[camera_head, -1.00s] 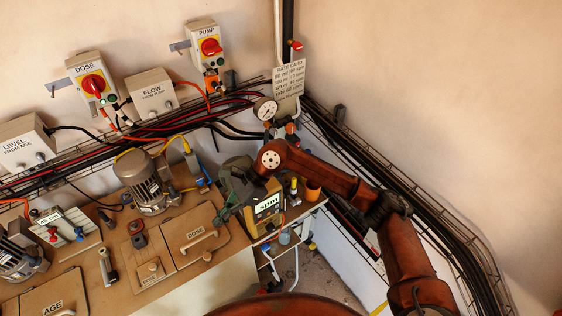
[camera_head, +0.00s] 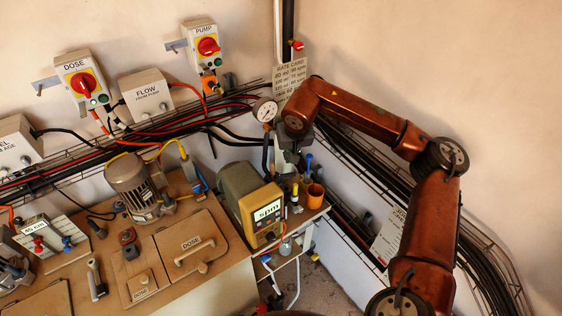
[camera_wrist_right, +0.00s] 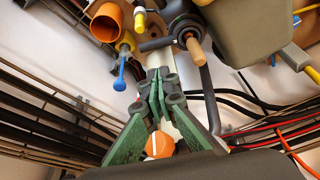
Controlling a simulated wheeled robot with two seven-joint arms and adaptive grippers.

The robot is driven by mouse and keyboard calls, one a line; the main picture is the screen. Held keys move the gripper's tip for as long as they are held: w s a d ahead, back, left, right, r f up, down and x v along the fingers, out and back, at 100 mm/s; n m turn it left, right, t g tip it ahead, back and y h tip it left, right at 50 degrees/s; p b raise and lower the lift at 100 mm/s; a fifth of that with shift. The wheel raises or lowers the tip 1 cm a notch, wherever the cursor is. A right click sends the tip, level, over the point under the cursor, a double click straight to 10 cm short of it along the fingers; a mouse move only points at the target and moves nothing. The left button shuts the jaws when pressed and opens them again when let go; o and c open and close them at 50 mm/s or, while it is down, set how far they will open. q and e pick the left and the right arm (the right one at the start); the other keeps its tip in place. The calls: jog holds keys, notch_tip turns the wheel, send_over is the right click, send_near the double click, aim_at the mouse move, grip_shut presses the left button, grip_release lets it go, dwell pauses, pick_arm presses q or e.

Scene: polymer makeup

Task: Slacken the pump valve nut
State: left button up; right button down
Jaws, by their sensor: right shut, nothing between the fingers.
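The pump (camera_head: 238,190) is a grey-green housing with a yellow front marked "spm", at the right end of the bench in the head view. In the right wrist view a dark round fitting (camera_wrist_right: 186,30) with a side bar and a wooden handle (camera_wrist_right: 196,52) sits beside the pump housing (camera_wrist_right: 245,30). I cannot tell for sure which part is the valve nut. My right gripper (camera_wrist_right: 157,82) has green fingers, closed together and empty. Its tips appear just short of the fitting; contact is unclear. In the head view my right wrist hangs behind the pump, partly hiding the fingers. My left gripper is out of view.
An orange cup (camera_head: 315,196) and a blue-ended tool (camera_wrist_right: 120,75) stand close to the fitting. A pressure gauge (camera_head: 265,109), hoses and wire cable trays (camera_wrist_right: 60,110) crowd the wall.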

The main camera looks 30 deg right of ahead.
aim_at(282, 176)
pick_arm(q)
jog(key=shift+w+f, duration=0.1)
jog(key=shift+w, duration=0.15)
pick_arm(e)
jog(key=a+x, duration=0.1)
jog(key=x, duration=0.7)
jog(key=shift+w+d+f, duration=0.15)
jog(key=shift+d+f, duration=0.25)
jog(key=shift+d, duration=0.05)
jog(key=shift+a, duration=0.1)
